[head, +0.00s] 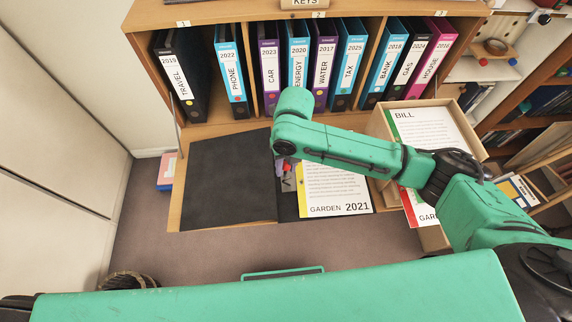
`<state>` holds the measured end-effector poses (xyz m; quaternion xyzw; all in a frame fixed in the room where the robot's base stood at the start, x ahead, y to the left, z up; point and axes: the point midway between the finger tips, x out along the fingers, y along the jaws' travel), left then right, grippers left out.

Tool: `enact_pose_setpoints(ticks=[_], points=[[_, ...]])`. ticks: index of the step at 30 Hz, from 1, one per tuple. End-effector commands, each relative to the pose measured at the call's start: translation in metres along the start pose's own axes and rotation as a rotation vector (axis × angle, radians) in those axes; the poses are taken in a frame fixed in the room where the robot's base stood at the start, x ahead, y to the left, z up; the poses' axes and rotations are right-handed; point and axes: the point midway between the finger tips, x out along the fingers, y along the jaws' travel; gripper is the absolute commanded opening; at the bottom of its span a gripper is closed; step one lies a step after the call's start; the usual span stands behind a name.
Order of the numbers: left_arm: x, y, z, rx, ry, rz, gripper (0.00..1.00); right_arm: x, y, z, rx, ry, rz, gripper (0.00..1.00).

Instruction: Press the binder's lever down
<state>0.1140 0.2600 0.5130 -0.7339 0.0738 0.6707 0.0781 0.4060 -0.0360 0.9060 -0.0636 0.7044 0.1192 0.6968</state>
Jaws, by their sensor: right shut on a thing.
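A black binder lies open on the desk flap of the bureau, its bare cover (228,180) on the left. On its right side lie white sheets marked GARDEN 2021 (337,190) with a yellow edge strip. The binder's lever mechanism (286,184) shows only in part, grey with a red spot, left of the sheets. My right arm reaches in from the right above the sheets. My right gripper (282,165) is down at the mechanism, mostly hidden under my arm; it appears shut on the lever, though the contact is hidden. My left gripper is not in view.
A row of labelled binders stands in the shelf behind, among them the TRAVEL binder (180,78). A cardboard box (385,125) with BILL papers (425,135) stands to the right. Another GARDEN sheet with a red edge (414,208) lies partly behind my arm.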

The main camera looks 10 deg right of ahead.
Motion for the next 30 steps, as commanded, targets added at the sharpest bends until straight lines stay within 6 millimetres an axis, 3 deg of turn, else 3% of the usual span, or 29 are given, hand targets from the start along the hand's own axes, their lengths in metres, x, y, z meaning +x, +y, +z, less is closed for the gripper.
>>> enact_pose_setpoints(ticks=[30], points=[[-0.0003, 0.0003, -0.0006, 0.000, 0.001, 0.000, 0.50, 0.0011, 0.0006, -0.0040, -0.004, -0.041, -0.011, 0.00]])
